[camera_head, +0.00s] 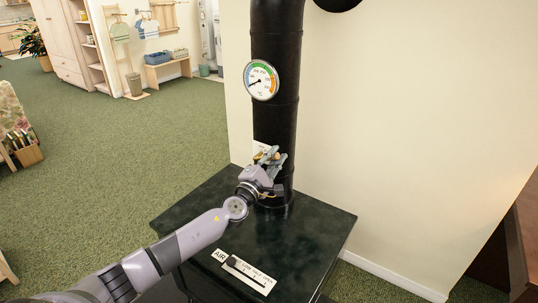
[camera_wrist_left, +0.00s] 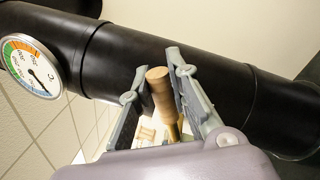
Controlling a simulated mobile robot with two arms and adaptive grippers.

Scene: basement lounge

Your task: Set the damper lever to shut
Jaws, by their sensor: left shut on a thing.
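The damper lever has a turned wooden handle, which shows in the left wrist view (camera_wrist_left: 160,92) between my gripper's two grey fingers. In the head view my left gripper (camera_head: 274,159) is at the lower part of the black stove pipe (camera_head: 277,120), just above the stove top, and is shut on the lever's handle. In the head view the fingers cover most of the lever. A pale label (camera_head: 260,147) on the pipe is partly hidden behind the gripper, so its marks cannot be read. My right gripper is not in view.
A round dial gauge (camera_head: 261,80) sits on the pipe above my gripper. The dark stove top (camera_head: 310,232) carries an AIR slider plate (camera_head: 248,275) near its front edge. A cream wall (camera_head: 400,130) stands close behind and right. Green carpet (camera_head: 130,150) lies open at left.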

